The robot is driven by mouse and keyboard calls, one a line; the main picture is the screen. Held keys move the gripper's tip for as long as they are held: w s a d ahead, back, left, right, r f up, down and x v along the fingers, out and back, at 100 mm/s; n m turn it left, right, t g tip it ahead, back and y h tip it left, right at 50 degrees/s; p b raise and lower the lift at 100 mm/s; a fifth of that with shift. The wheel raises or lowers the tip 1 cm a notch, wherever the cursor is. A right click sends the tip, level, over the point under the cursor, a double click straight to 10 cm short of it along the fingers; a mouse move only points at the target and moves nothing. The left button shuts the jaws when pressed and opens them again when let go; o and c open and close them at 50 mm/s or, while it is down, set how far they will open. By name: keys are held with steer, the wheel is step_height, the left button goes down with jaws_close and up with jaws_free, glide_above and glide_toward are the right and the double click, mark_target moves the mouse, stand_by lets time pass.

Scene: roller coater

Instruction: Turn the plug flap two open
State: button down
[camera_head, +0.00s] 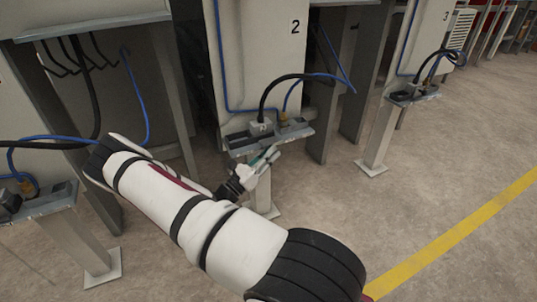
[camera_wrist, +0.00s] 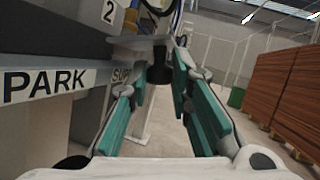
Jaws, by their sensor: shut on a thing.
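The number 2 panel (camera_head: 245,60) has a plug bracket (camera_head: 300,133) at its foot, with a grey plug (camera_head: 261,128), a black cable and a blue cable. My gripper (camera_head: 270,154) is at the front edge of this bracket, with its teal finger pads showing. In the wrist view my gripper (camera_wrist: 159,72) is shut on a small dark piece, which appears to be plug flap two (camera_wrist: 158,66). The fingers cover part of the flap, and I cannot tell its exact angle.
A similar bracket (camera_head: 40,205) stands at the left, and another (camera_head: 412,97) stands under panel 3 at the right. Grey posts flank panel 2. The floor to the right is clear up to a yellow line (camera_head: 455,235). Brown stacks (camera_wrist: 285,85) stand at the right in the wrist view.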

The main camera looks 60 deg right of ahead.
steer(key=shift+w, duration=0.1)
stand_by(0.3)
steer(key=c, duration=1.7)
jaws_free()
steer(key=shift+a, duration=0.1)
steer(key=v, duration=1.2)
steer(key=shift+r, duration=0.1)
